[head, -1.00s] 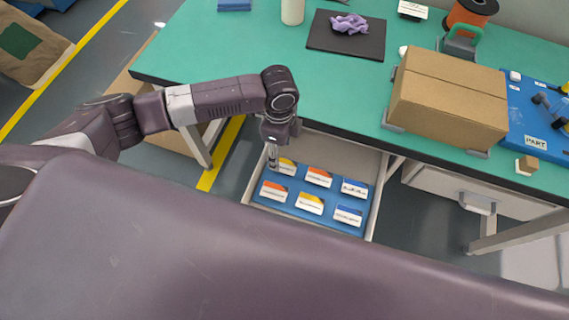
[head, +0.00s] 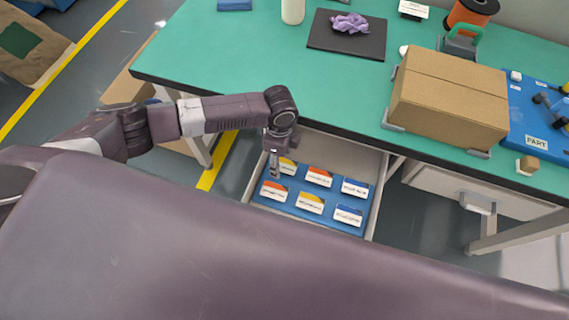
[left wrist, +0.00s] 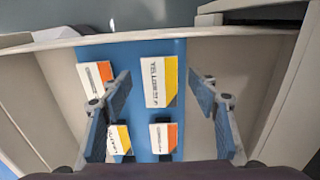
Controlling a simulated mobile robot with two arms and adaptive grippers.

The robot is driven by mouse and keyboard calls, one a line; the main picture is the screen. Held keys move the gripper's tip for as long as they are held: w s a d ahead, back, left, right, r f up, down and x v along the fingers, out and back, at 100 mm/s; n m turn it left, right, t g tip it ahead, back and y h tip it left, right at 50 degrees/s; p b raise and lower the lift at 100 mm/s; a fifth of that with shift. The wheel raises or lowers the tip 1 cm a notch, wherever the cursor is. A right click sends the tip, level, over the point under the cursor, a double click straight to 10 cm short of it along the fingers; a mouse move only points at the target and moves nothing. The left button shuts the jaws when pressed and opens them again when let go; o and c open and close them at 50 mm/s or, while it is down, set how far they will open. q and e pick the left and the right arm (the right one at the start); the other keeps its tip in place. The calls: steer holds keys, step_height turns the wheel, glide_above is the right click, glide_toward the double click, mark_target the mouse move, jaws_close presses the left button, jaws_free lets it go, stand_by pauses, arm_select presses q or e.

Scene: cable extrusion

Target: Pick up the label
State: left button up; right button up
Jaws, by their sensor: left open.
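Several small white labels with coloured corners lie in an open drawer on a blue liner (head: 262,203). A yellow-cornered label (head: 290,164) is in the back left corner, beside an orange one (head: 319,177) and a blue one (head: 355,188). My left gripper (head: 275,170) is over the drawer's left side, partly hiding the yellow-cornered label. In the left wrist view my left gripper (left wrist: 161,95) is open and empty, with a yellow-cornered label (left wrist: 158,80) showing between its fingers. I cannot tell how high the fingers are above it. My right gripper is not in view.
The drawer walls (head: 376,208) enclose the labels closely. The green tabletop (head: 215,55) overhangs behind the drawer. A cardboard box (head: 447,97) stands on it at the right, and a dark mat (head: 346,42) with a purple cloth (head: 349,23) lies farther back.

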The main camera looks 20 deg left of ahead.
arm_select(q)
steer(key=shift+f, duration=0.25)
stand_by(0.3)
steer(key=c, duration=0.8)
